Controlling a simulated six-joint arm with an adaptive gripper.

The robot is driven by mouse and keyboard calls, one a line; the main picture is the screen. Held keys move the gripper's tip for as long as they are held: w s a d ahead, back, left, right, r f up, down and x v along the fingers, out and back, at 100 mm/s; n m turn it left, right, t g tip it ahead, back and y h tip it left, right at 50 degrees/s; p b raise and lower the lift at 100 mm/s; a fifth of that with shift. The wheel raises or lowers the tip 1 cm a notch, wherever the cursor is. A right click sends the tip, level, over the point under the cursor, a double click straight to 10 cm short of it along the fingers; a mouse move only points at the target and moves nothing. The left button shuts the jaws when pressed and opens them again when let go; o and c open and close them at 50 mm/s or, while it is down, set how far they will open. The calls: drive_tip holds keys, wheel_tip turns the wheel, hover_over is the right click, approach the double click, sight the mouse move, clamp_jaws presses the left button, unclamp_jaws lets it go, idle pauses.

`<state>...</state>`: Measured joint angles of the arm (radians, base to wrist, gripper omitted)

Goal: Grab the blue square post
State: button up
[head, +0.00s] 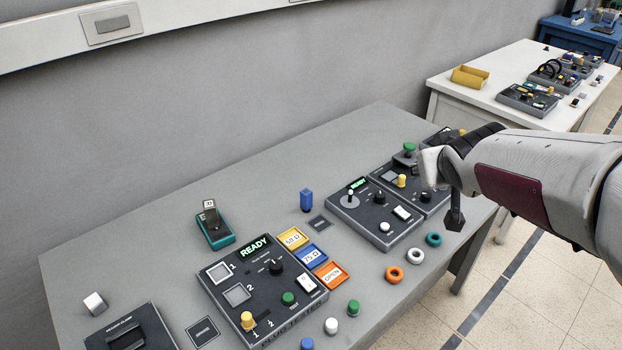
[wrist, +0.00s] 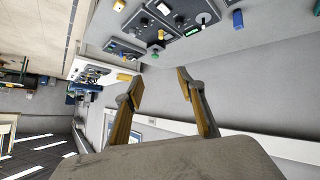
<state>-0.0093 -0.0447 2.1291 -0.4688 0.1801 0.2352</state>
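The blue square post (head: 306,200) stands upright on the grey table, behind the tester panels, with a small dark square plate just in front of it. It also shows near the top right of the wrist view (wrist: 238,19). My gripper (head: 443,190) is above the right end of the table, well to the right of the post and apart from it. In the wrist view my gripper (wrist: 158,80) has its two fingers spread wide with nothing between them.
A plug tester (head: 262,290) with a READY display stands in front of the post. A joystick panel (head: 375,215) is to its right, a teal holder (head: 214,232) to its left. Several rings and coloured pegs lie near the front edge. The table behind the post is clear.

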drive_tip(key=w+a+f+n+t+y, duration=0.1)
drive_tip(key=w+a+f, duration=0.1)
drive_tip(key=w, duration=0.3)
drive_tip(key=w+a+f+n+y, duration=0.1)
drive_tip(key=w+a+f, duration=0.1)
drive_tip(key=w, duration=0.4)
drive_tip(key=n+y, duration=0.4)
drive_tip(key=y, duration=0.2)
approach(310, 196)
drive_tip(key=w+d+r, duration=0.5)
drive_tip(key=d+r, duration=0.1)
drive_tip(key=r, duration=0.2)
drive_tip(key=a+f+y, duration=0.1)
drive_tip(key=a+f, duration=0.1)
drive_tip(key=f, duration=0.1)
drive_tip(key=a+f+n+g+y, duration=0.1)
drive_tip(key=a+f, duration=0.1)
drive_tip(key=f, duration=0.1)
drive_tip(key=a+f+g, duration=0.1)
drive_tip(key=a+f, duration=0.1)
drive_tip(key=shift+s+f+y, duration=0.35)
drive_tip(key=shift+f+y, duration=0.05)
drive_tip(key=shift+s+a+f+n+g, duration=0.1)
drive_tip(key=shift+a+f+n+g, duration=0.2)
drive_tip(key=shift+f, duration=0.05)
drive_tip(key=shift+x, duration=1.25)
